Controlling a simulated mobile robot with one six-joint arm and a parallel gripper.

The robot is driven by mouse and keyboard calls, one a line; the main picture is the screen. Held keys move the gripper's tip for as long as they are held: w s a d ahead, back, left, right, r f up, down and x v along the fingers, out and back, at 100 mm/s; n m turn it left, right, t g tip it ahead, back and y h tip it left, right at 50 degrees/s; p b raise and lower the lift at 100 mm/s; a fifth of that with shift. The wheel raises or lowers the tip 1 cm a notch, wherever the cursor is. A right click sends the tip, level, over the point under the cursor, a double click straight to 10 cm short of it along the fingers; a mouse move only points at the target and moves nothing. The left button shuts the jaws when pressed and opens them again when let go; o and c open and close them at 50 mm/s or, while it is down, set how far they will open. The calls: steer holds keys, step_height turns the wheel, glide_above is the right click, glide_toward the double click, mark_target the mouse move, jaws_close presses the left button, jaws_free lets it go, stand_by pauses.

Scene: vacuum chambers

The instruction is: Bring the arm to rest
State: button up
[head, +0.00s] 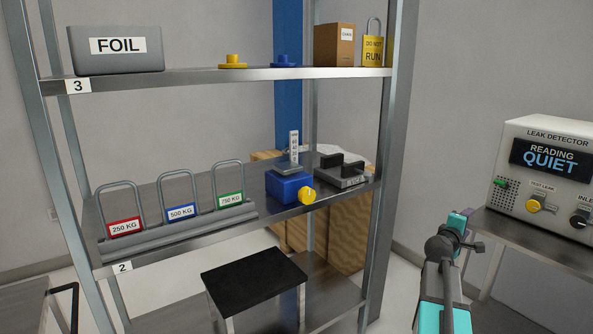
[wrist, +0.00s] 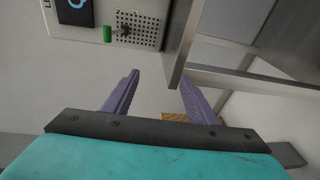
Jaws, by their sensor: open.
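My arm shows at the lower right of the head view, in teal and dark grey, between the shelf rack and the leak detector. In the wrist view my gripper (wrist: 160,82) has its two purple fingers spread well apart. Nothing is between them. The fingers point toward the lower part of the leak detector and a grey metal upright, and I cannot tell how far off these are. The fingers cannot be made out in the head view.
The shelf rack (head: 390,160) stands left of my arm, holding weights, a blue device (head: 288,188) and a FOIL box (head: 116,52). The leak detector (head: 545,165), reading QUIET, sits on a bench at right.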

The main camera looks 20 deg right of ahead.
steer(key=w+a+f+n+y+p, duration=0.1)
steer(key=w+a+f+y+p, duration=0.2)
steer(key=a+f, duration=0.45)
steer(key=w+a+f+n+y+p, duration=0.1)
steer(key=w+a+f+p, duration=0.1)
steer(key=w+a+f, duration=0.45)
steer(key=s+a+f+g+y+p, duration=0.1)
steer(key=s+a+f+y+p, duration=0.15)
steer(key=a+f, duration=0.65)
steer(key=s+a+f+g+y+p, duration=0.15)
steer(key=s+a+f+p, duration=0.25)
steer(key=a+f, duration=0.5)
steer(key=s+a+f+m+g+y+p, duration=0.1)
steer(key=s+a+f+g+y+p, duration=0.1)
steer(key=s+a+f, duration=0.5)
steer(key=s+a+f+m+g+y+p, duration=0.1)
steer(key=s+a+f+g+p, duration=0.2)
steer(key=s+a, duration=0.8)
steer(key=s+a+m+g+y, duration=0.2)
steer(key=s+a, duration=0.3)
steer(key=s, duration=0.4)
steer(key=s+a+m+g+y, duration=0.2)
steer(key=s+a, duration=0.3)
steer(key=s, duration=0.4)
steer(key=shift+s+a+f+m+g, duration=0.3)
steer(key=shift+a+f+m+g, duration=0.1)
steer(key=shift+m+g, duration=0.4)
